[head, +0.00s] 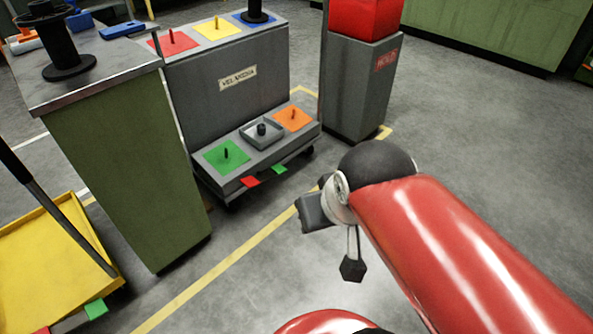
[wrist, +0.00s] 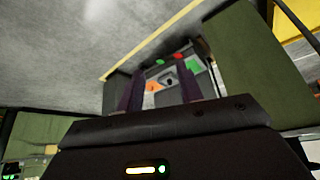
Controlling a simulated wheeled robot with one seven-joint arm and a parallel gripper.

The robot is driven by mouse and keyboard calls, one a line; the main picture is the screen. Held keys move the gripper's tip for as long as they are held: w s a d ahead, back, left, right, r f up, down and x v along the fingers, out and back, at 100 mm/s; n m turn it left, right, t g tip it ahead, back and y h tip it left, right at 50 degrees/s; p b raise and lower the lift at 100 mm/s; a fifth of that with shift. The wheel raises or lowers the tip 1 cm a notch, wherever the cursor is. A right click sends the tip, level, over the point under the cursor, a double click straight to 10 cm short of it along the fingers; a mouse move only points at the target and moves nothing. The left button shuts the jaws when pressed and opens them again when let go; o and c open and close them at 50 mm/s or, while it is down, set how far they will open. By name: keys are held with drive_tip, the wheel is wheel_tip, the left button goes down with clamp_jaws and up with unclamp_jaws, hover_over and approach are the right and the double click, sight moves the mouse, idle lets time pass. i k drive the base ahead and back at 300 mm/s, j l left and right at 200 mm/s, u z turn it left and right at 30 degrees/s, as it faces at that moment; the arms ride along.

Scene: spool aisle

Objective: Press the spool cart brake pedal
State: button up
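The grey spool cart (head: 225,100) stands in the upper middle of the head view. At its lower front edge are a red pedal (head: 250,182) and a green pedal (head: 279,169), side by side. In the wrist view the red pedal (wrist: 177,56) and the green pedal (wrist: 160,62) show small, beyond my fingers. My gripper (wrist: 160,74) is open and empty, its two dark fingers apart with the cart's lower deck beyond them. In the head view my gripper (head: 314,211) is right of and nearer than the pedals, clear of them; its fingers are hard to make out.
A green cabinet (head: 125,170) with a metal top stands left of the cart. A yellow cart (head: 50,255) with its own green tab (head: 96,309) is at far left. A grey bin (head: 357,90) with a red top stands right. Open floor (head: 480,150) lies to the right.

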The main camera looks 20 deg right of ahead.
sight(250, 180)
drive_tip(key=i+l+u, duration=0.2)
drive_tip(key=i, duration=0.3)
drive_tip(key=i+l+u, duration=0.15)
drive_tip(key=i, duration=0.35)
drive_tip(key=l, duration=0.1)
